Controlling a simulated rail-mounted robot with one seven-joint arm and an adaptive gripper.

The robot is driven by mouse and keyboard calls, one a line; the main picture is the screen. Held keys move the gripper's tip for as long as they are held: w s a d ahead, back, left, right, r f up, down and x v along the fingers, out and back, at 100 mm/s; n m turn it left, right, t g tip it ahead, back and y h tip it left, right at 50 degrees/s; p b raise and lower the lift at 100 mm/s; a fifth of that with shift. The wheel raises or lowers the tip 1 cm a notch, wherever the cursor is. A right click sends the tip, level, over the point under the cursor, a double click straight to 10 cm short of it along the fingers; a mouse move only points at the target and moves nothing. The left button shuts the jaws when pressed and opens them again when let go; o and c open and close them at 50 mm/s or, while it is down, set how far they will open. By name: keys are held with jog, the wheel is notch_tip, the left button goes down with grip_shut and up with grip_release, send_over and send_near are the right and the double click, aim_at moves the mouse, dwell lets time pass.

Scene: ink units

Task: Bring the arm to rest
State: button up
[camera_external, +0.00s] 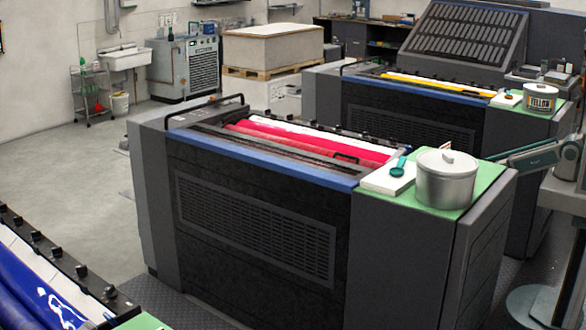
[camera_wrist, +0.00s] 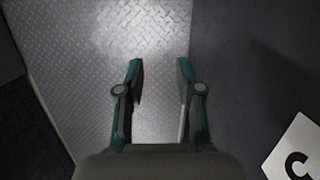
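My gripper (camera_wrist: 160,66) is open in the wrist view, with two dark teal fingers apart and nothing between them. Beyond them is bare metal diamond-plate floor (camera_wrist: 150,30). In the external view my gripper (camera_external: 492,157) shows at the right edge, in the gap between the near ink unit and the far one, right of the silver pot. The end of the arm behind it runs out of the picture on the right.
The near ink unit (camera_external: 255,225) has magenta rollers. A lidded silver pot (camera_external: 446,185) and a teal scoop (camera_external: 399,167) on a white block stand on its green mat (camera_external: 480,192). A white card marked C (camera_wrist: 292,150) shows lower right.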

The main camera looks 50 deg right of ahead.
jog(key=s+f+g, duration=0.2)
jog(key=s+f, duration=0.1)
jog(key=s, duration=1.1)
jog(key=s+f+g, duration=0.2)
jog(key=s+f, duration=0.2)
jog(key=s, duration=1)
jog(key=shift+s, duration=0.1)
jog(key=shift+c, duration=0.3)
